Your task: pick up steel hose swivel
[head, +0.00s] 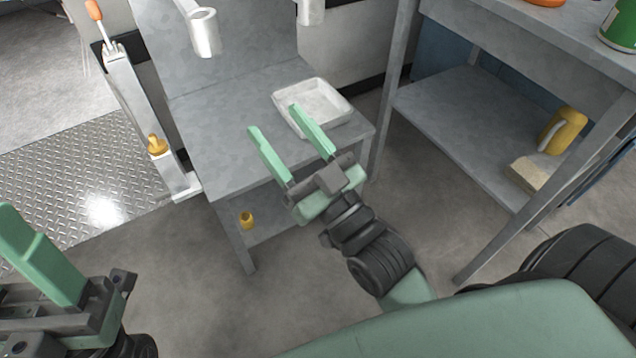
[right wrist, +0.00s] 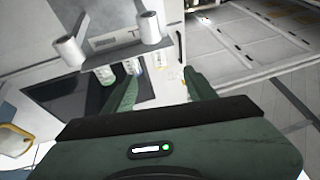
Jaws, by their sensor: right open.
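I cannot pick out a steel hose swivel with certainty. Two pale metal cylinders on arms hang at the top of the head view, one left (head: 205,33) and one cut off by the edge (head: 310,11). Two similar cylinders show in the right wrist view, left (right wrist: 69,51) and right (right wrist: 149,28). My right gripper (head: 275,120) is open and empty, its fingers over the grey bench (head: 225,170) beside a white tray (head: 340,113). It also shows in the right wrist view (right wrist: 160,74). My left gripper (head: 40,258) is partly cut off at lower left.
A grey shelf unit (head: 450,120) stands on the right, with a yellow jug (head: 563,131) and a tan block (head: 530,172) on its lower shelf. A green can (head: 622,28) is at top right. Open floor (head: 200,300) lies before the bench.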

